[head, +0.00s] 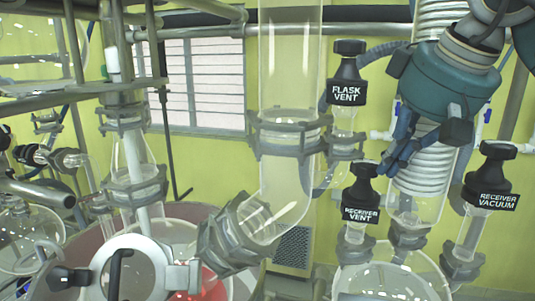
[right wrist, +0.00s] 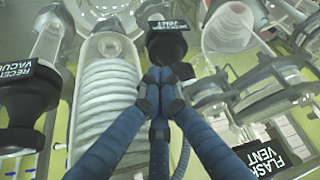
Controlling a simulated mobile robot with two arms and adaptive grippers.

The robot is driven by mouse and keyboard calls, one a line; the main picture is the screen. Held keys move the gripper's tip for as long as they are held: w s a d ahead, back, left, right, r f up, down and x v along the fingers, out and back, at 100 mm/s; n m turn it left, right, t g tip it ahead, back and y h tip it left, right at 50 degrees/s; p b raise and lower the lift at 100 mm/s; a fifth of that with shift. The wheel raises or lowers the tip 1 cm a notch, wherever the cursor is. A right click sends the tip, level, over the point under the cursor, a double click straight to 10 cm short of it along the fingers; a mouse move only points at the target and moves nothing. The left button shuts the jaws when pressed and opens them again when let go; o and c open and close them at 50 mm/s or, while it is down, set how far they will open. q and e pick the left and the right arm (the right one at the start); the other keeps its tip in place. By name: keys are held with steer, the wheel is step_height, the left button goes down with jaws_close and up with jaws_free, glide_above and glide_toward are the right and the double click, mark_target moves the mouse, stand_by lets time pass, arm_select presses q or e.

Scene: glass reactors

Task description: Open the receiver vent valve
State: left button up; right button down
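The receiver vent valve (head: 360,199) has a black knob and a black "RECEIVER VENT" label, and stands upright on a clear glass stem. In the right wrist view its black knob (right wrist: 165,45) is just beyond my fingertips. My right gripper (head: 386,165) reaches down from the upper right, its blue fingers close beside the knob's right side. In the right wrist view the fingers of this gripper (right wrist: 160,78) come together at the tips, with nothing visible between them. I cannot tell whether they touch the knob. My left gripper is not in view.
The flask vent valve (head: 347,82) stands above and left of the receiver vent. The receiver vacuum valve (head: 487,185) stands to the right. A glass coil condenser (head: 418,190) is right behind my fingers. Glass tubes, clamps and metal rods crowd the left.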

steer(key=shift+s+d, duration=0.15)
steer(key=shift+s, duration=0.15)
step_height(320, 180, up, 6)
stand_by(0.6)
steer(key=shift+s, duration=0.1)
